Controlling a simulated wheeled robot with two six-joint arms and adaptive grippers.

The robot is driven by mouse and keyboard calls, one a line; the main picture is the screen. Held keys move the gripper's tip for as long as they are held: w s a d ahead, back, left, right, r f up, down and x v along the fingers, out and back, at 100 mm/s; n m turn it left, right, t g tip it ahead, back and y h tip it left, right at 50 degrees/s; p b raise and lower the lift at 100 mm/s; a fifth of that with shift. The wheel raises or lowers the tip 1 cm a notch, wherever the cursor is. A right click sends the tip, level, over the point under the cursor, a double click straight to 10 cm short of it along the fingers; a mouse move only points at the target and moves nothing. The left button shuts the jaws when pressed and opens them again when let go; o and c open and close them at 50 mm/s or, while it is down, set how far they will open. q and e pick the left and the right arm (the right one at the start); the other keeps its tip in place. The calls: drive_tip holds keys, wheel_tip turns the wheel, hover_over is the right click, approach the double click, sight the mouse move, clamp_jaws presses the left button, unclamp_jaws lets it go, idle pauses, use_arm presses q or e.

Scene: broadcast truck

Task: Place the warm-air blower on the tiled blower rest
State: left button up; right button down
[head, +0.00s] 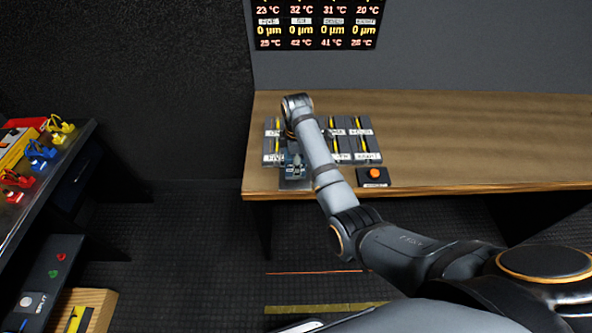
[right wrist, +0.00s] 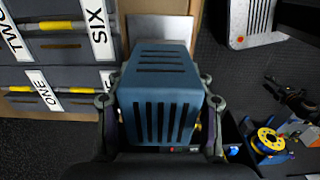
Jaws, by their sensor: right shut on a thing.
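The warm-air blower (right wrist: 160,100) is a blue box with dark slots on its faces, large in the middle of the right wrist view. My right gripper (head: 294,165) is shut on it, with one finger on each side. In the head view my arm reaches over the bench and mostly hides the blower. A plain grey plate (head: 297,184), which may be the blower rest, lies at the bench's front edge below the gripper. It also shows behind the blower in the right wrist view (right wrist: 160,28). I cannot make out tiles or tell whether the blower touches it. My left gripper is not in view.
Dark labelled units (head: 358,143) with yellow strips stand in rows on the wooden bench (head: 470,150), close to the gripper. An orange button box (head: 374,175) sits to the right. The bench's right side is clear. A side shelf (head: 75,140) with coloured items stands left.

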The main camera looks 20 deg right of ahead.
wheel_tip(320, 180, down, 2)
drive_tip(key=shift+w+a+f, duration=0.1)
drive_tip(key=shift+a+f, duration=0.05)
drive_tip(key=shift+f, duration=0.55)
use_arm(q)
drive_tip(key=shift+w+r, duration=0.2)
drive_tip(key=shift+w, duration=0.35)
use_arm(e)
drive_tip(key=shift+f, duration=0.1)
drive_tip(key=c, duration=0.5)
unclamp_jaws()
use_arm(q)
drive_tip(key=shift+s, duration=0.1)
